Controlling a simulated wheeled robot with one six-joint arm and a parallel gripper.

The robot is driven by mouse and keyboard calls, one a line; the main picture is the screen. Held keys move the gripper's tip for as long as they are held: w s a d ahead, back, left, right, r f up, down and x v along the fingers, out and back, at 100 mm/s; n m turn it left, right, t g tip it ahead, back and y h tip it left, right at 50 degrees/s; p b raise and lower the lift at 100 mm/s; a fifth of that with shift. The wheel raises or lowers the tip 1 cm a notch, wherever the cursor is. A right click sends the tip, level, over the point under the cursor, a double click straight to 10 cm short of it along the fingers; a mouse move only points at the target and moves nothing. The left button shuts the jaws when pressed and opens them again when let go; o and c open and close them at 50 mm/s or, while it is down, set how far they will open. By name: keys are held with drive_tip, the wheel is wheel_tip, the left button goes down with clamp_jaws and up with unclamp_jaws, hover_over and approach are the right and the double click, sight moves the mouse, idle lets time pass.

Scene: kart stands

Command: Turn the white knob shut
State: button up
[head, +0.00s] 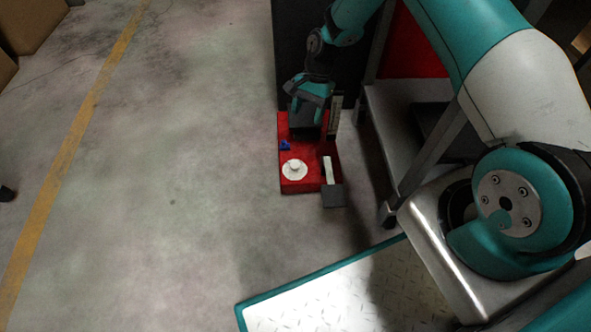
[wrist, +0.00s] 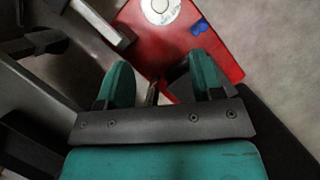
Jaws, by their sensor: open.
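The white knob (head: 294,168) sits on a round white dial plate on the red panel (head: 288,186), near its front left corner. In the wrist view the knob (wrist: 160,5) is at the top edge, partly cut off. My gripper (wrist: 163,78) is open, with its teal fingers apart and the knob beyond their tips, not between them. In the head view my gripper (head: 307,112) is over the back part of the red panel, apart from the knob. A small metal piece (wrist: 152,93) shows between the fingers; I cannot tell what it belongs to.
A small blue part (head: 285,145) is behind the knob on the panel. A white lever (head: 328,170) with a dark block (head: 333,195) is right of the knob. A metal stand (head: 388,135) is close on the right.

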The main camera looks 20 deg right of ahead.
sight(295, 164)
drive_tip(key=b+x, duration=0.8)
drive_tip(key=x, duration=0.9)
drive_tip(key=shift+s+f+b, duration=0.1)
drive_tip(key=shift+f+b, duration=0.05)
drive_tip(key=shift+b, duration=0.25)
drive_tip(key=shift+c, duration=0.3)
drive_tip(key=c, duration=0.8)
drive_tip(key=shift+c, duration=0.2)
